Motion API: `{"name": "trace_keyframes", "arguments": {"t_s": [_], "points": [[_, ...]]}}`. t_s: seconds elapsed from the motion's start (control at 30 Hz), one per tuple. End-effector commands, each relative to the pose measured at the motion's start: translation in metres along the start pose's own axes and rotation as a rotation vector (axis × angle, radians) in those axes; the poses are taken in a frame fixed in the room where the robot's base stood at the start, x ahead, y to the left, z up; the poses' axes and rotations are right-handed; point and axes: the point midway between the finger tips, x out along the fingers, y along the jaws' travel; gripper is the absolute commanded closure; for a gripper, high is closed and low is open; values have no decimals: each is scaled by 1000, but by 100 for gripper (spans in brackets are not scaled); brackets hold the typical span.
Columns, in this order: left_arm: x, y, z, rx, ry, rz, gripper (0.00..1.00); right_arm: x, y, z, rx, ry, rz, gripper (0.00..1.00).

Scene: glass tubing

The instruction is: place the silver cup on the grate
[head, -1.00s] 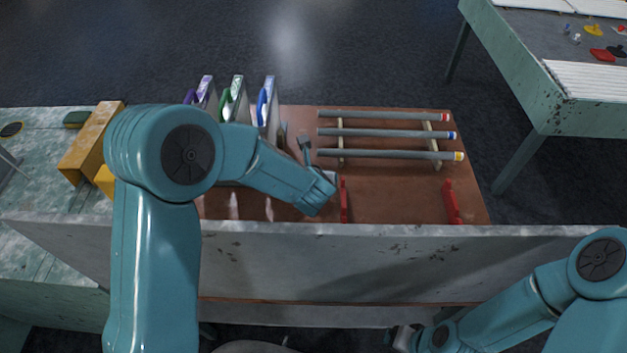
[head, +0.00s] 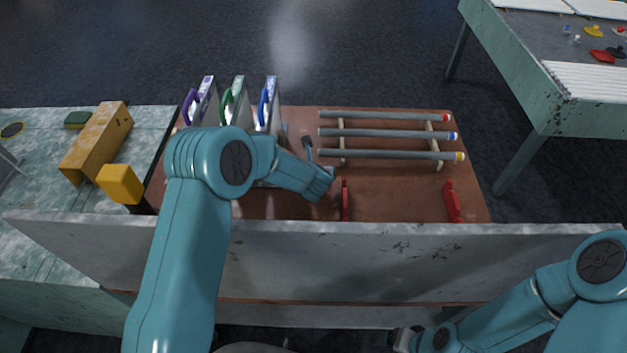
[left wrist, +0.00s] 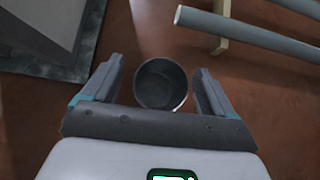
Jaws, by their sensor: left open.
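The silver cup (left wrist: 161,84) stands in the left wrist view as a round, dark-grey open cup on the brown surface. My left gripper (left wrist: 157,72) is open, with one finger on each side of the cup; whether either finger touches it I cannot tell. In the head view my left gripper (head: 308,152) is low over the brown tabletop, and I cannot make out the cup there. My right gripper (head: 400,338) is at the bottom, partly hidden, and its jaws are unclear. I cannot identify a grate in either view.
Three grey rods (head: 385,133) with coloured ends lie on cream supports to the right of my left gripper. Upright plates with coloured handles (head: 231,103) stand to its left. Two red supports (head: 452,202) stand nearer the grey front panel (head: 400,255). Brown tabletop between the red supports is clear.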

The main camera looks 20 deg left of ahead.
Motion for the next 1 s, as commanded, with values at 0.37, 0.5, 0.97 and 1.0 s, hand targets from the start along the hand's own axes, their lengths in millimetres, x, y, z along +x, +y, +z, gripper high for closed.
{"name": "trace_keyframes", "arguments": {"t_s": [0.37, 0.5, 0.97, 1.0], "points": [[-1, 0, 0, 0, -1, 0, 75, 0, 0, 0, 0, 0, 0, 13], [-2, 0, 1, 0, -1, 0, 75, 0, 0, 0, 0, 0, 0, 13], [-69, -1, 70, -5, -8, -3, 75, -2, -1, 0, 0, 0, 0, 13], [-79, -1, 79, -4, -8, -3, 75, -4, -1, 0, 0, 0, 0, 13]]}}
